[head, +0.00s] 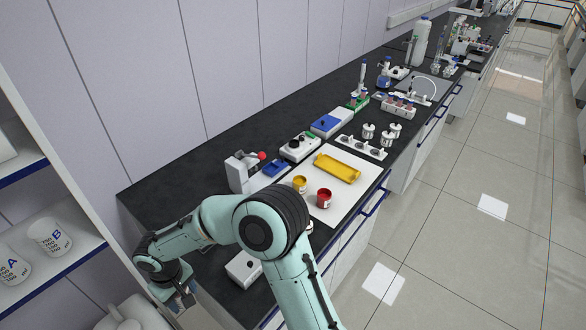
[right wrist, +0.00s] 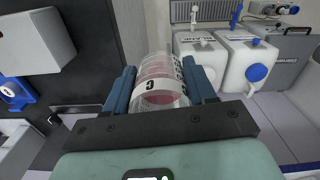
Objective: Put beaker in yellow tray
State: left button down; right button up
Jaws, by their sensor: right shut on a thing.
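My right gripper (right wrist: 162,88) is shut on a clear beaker (right wrist: 160,75) with a "C" label and pinkish contents, its fingers on either side. In the head view my right gripper (head: 178,290) hangs low at the left, beside the near end of the dark counter, and the beaker is hard to make out there. The yellow tray (head: 337,168) lies on a white mat (head: 350,197) on the counter, well away to the right of the gripper. My left gripper is not in view.
Beakers marked A (head: 12,268) and B (head: 50,238) stand on a shelf at the left. A yellow cup (head: 300,184) and a red cup (head: 324,198) stand near the tray. White containers (right wrist: 245,60) show in the right wrist view. Several instruments line the counter.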

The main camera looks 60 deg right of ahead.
aim_at(337, 170)
jog(key=k+l, duration=0.6)
jog(key=l, duration=0.5)
jog(key=k+l+u, duration=0.15)
jog(key=l, duration=0.35)
jog(key=k+l+u, duration=0.1)
jog(key=l, duration=1.65)
